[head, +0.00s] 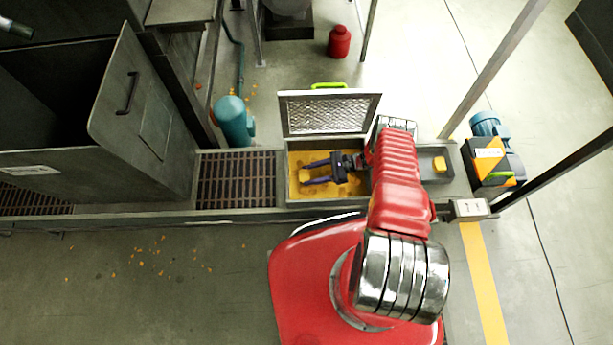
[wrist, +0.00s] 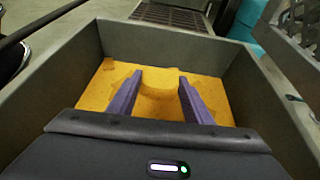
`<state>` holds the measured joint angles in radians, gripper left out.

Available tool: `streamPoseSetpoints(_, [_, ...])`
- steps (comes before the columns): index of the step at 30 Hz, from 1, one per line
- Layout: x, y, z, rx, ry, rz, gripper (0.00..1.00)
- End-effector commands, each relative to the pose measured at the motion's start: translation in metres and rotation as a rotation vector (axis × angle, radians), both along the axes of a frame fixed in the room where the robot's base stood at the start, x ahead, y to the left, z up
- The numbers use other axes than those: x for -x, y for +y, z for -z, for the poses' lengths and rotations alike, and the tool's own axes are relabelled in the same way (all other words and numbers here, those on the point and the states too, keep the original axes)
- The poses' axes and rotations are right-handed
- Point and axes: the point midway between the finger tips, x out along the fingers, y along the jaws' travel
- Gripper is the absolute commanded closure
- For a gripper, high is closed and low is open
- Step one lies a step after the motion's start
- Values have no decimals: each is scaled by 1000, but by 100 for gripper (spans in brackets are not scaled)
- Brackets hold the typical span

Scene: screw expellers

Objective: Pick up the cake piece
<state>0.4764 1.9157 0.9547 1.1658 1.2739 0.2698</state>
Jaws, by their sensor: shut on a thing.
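My gripper (head: 305,174) reaches left into an open metal box (head: 328,197) with yellow-orange cake material lying in it. In the wrist view my gripper (wrist: 160,77) has its two purple fingers low in this box, one on each side of a yellow cake piece (wrist: 158,88). The jaws are shut on this cake piece, which also shows between the fingertips in the head view (head: 304,177). It looks almost the same colour as the cake around it, so its edges and underside are hard to make out.
The box's perforated lid (head: 330,115) stands open at the back. Box walls (wrist: 60,75) rise close around my gripper. A small tray (head: 426,165) with a yellow piece lies right of my arm. A slatted grate (head: 237,180) adjoins the box on the left.

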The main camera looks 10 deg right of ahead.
Motion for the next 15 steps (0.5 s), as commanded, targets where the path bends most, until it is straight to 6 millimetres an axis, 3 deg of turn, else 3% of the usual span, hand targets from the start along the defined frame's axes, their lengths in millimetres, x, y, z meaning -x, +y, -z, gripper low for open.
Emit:
streamPoseSetpoints(8, [-1,0,-5,0,-1,0,77])
streamPoseSetpoints(15, [-1,0,-25,0,-1,0,77])
